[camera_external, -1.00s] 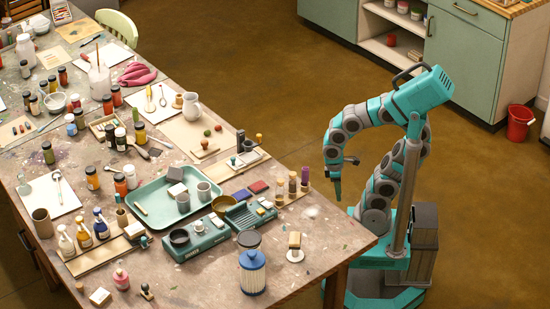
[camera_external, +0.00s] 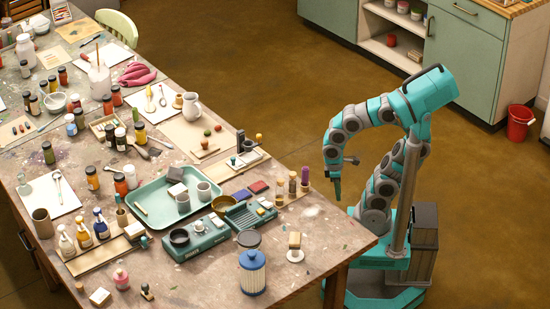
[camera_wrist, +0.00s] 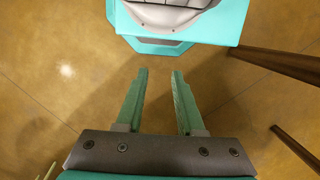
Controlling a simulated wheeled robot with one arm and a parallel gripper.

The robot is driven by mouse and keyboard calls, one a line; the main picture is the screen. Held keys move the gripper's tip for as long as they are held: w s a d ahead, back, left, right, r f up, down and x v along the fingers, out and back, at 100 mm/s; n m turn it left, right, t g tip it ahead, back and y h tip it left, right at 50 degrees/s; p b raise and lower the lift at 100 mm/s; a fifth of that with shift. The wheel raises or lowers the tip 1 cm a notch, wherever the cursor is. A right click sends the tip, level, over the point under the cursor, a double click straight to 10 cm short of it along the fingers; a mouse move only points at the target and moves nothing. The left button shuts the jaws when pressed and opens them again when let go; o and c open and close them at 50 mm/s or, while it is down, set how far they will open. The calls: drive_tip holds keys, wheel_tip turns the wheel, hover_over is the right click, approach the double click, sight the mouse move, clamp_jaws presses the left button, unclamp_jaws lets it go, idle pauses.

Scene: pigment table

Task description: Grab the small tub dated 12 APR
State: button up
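My gripper (camera_wrist: 160,78) is open and empty in the wrist view, its two green fingers apart above the brown floor. In the external view my gripper (camera_external: 337,190) points down beside the right edge of the table, clear of everything on it. Several small tubs and jars stand on the table, such as a grey tub (camera_external: 204,191) on the green tray. Their labels are too small to read, so I cannot tell which tub is dated 12 APR. The wrist view shows no tub.
The long worktable (camera_external: 318,258) is crowded with jars, bottles and tools. A blue ribbed canister (camera_external: 252,273) stands near its front right. The green tray (camera_external: 150,185) lies mid-table. A red bucket (camera_external: 520,123) stands by the cabinets (camera_external: 463,60). The floor between table and cabinets is clear.

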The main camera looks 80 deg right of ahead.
drive_tip(key=shift+o, duration=0.2)
drive_tip(key=o, duration=1)
drive_tip(key=shift+c, duration=0.2)
